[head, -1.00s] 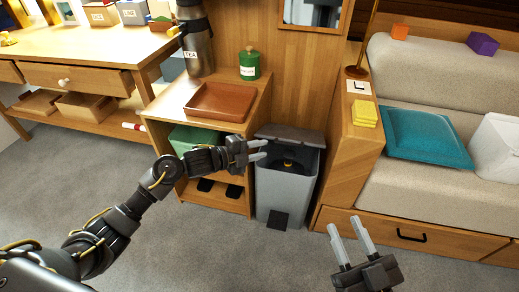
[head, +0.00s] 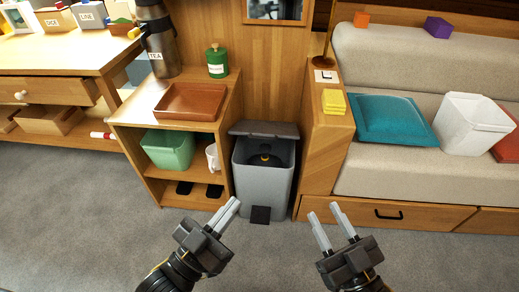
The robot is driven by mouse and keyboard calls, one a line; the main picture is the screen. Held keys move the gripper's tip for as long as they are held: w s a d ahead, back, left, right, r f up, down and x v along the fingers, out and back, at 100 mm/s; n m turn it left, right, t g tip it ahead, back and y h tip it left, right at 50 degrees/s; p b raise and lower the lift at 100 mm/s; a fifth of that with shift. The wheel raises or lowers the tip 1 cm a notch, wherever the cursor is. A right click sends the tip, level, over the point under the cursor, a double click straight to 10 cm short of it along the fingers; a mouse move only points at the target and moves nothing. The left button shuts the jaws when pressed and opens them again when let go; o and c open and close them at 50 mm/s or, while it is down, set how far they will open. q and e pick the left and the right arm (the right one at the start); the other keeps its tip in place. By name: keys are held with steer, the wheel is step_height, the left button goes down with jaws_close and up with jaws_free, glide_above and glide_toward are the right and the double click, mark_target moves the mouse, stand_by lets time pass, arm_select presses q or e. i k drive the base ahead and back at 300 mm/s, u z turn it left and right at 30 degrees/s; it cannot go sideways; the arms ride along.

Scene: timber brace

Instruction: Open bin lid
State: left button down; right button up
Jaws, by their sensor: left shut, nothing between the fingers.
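The grey bin (head: 262,187) stands on the carpet between the wooden shelf unit and the bench. Its dark lid (head: 265,129) is raised at the back, and the bin mouth is open. A dark object with a bit of yellow (head: 265,157) shows inside. A black pedal (head: 260,214) is at the bin's front foot. My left gripper (head: 233,203) is in front of the bin at its lower left, shut and empty. My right gripper (head: 322,210) is to the right of the bin, its fingers apart and nothing between them. Neither gripper appears to hold the lid.
The shelf unit (head: 120,115) left of the bin carries a brown tray (head: 190,118), a flask (head: 160,45) and a green canister (head: 217,65). A green tub (head: 167,150) and a white mug (head: 212,157) sit below. The bench drawer (head: 400,214) is at right. Carpet in front is clear.

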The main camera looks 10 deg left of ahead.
mark_target(255, 129)
steer(key=z, duration=0.55)
steer(key=k, duration=0.65)
steer(key=z, duration=0.75)
steer(key=i, duration=1)
steer(key=u, duration=0.7)
